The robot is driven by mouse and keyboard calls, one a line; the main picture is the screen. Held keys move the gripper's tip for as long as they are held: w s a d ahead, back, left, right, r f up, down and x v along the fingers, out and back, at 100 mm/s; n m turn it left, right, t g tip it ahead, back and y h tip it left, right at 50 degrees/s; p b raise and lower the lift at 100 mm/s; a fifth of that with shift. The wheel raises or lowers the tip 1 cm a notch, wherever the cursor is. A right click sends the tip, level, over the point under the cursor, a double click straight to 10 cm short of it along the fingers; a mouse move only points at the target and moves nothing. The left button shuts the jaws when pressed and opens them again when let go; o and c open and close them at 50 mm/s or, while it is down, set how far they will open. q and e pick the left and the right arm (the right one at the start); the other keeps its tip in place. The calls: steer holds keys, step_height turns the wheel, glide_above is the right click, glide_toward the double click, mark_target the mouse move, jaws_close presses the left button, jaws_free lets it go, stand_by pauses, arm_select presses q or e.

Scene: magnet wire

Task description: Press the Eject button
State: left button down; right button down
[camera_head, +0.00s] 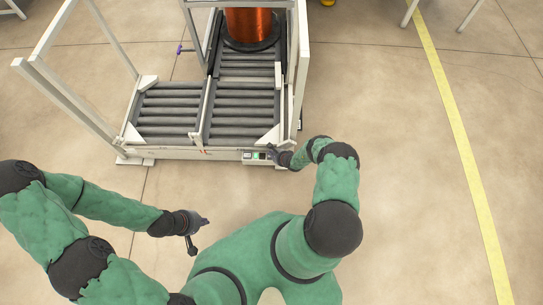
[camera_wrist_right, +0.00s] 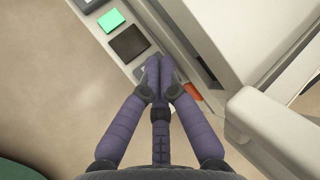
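A control panel (camera_head: 249,157) sits on the front edge of the roller conveyor frame. In the right wrist view the panel shows a green square (camera_wrist_right: 110,20), a black square (camera_wrist_right: 128,43) and a greyish part mostly hidden behind my fingertips. No label is readable, so I cannot tell which one is the Eject button. My right gripper (camera_wrist_right: 159,68) has its fingertips together over the panel, just below the black square; I cannot tell whether they touch it. It also shows at the panel's right end in the head view (camera_head: 272,152). My left gripper (camera_head: 199,233) is open and empty, away from the conveyor.
The roller conveyor (camera_head: 168,108) carries a copper wire spool (camera_head: 248,25) at the back. White frame posts (camera_head: 75,100) rise at its left. A small orange-red part (camera_wrist_right: 192,92) sits beside my right fingertips. Floor to the right is clear up to a yellow line (camera_head: 450,110).

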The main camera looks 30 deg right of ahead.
steer(key=shift+f, duration=0.1)
stand_by(0.3)
steer(key=shift+f, duration=0.35)
